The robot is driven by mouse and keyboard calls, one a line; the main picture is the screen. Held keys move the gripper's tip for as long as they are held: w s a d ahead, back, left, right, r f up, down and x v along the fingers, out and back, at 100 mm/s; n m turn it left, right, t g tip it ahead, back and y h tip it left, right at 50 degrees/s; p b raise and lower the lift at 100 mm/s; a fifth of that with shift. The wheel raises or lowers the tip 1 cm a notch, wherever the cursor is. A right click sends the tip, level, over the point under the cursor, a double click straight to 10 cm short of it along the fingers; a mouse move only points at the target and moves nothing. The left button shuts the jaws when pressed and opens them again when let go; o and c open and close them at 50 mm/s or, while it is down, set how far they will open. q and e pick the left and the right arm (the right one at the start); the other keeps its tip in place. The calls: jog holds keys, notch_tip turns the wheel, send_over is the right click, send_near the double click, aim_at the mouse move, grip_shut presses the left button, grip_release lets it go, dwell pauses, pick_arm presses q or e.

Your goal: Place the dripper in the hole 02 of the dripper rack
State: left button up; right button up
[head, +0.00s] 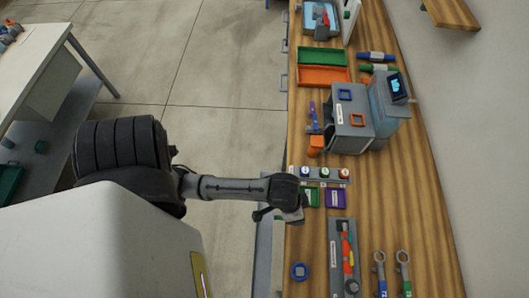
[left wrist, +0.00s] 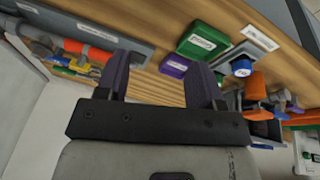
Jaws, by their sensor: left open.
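My left gripper (head: 289,212) hangs over the front edge of the wooden bench. In the left wrist view its two purple-padded fingers (left wrist: 160,78) are spread with nothing between them. A grey strip with several round coloured pieces (head: 325,173), blue, green and orange, lies just behind the gripper; it may be the dripper rack. In the left wrist view one blue round piece (left wrist: 243,68) shows beside a green box (left wrist: 203,40). Hole numbers are too small to read, and I cannot tell which piece is the dripper. My right gripper is not in view.
A purple box (head: 336,197) sits beside the gripper. A grey tray with an orange-and-grey tool (head: 347,250) and two wrenches (head: 403,262) lie nearer. A grey machine (head: 350,125), a green tray (head: 325,55) and an orange tray (head: 323,76) stand farther back. The bench's right side is mostly clear.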

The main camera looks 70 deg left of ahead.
pick_arm(q)
jog(key=s+a+r+y, duration=0.1)
jog(key=s+a, duration=0.3)
jog(key=s, duration=0.4)
jog(key=shift+s+r+t+y, duration=0.3)
jog(key=shift+r+y, duration=0.1)
jog(key=shift+r, duration=0.35)
